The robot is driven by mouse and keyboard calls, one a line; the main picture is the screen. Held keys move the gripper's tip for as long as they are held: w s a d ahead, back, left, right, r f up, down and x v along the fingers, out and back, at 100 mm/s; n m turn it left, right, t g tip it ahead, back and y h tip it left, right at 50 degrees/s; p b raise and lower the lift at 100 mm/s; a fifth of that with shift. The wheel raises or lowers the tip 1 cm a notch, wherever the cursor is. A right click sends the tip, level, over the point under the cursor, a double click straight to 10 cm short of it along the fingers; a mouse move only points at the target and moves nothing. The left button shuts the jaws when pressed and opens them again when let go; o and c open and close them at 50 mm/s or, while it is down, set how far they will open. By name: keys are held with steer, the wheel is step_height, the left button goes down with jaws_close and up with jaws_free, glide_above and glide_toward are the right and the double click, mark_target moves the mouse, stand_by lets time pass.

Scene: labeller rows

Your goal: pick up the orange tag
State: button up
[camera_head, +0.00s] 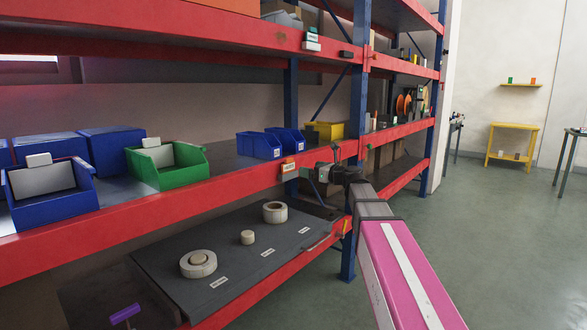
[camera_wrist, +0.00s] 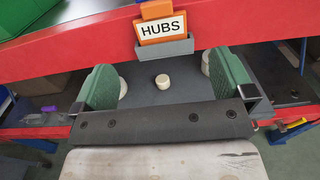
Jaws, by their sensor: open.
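The orange tag (camera_wrist: 157,11) stands upright with a white card reading HUBS (camera_wrist: 162,29) in a grey holder (camera_wrist: 165,47) on the red shelf beam. In the head view the orange tag (camera_head: 290,160) is small, on the front of the middle beam. My gripper (camera_wrist: 165,85) is open and empty, its two green fingers spread wide. In the wrist view the tag is above and between the fingers, apart from both. In the head view my gripper (camera_head: 322,172) is just right of the tag; its fingertips are hard to make out.
The red beam (camera_head: 230,188) runs along the shelf front. Green (camera_head: 170,180) and blue (camera_head: 80,200) bins stand on the shelf left of the tag. Below is a dark board (camera_head: 225,250) with round pale parts and white labels.

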mark_target(289, 163)
steer(key=shift+x, duration=5.2)
steer(key=shift+r, duration=0.15)
steer(key=c, duration=0.7)
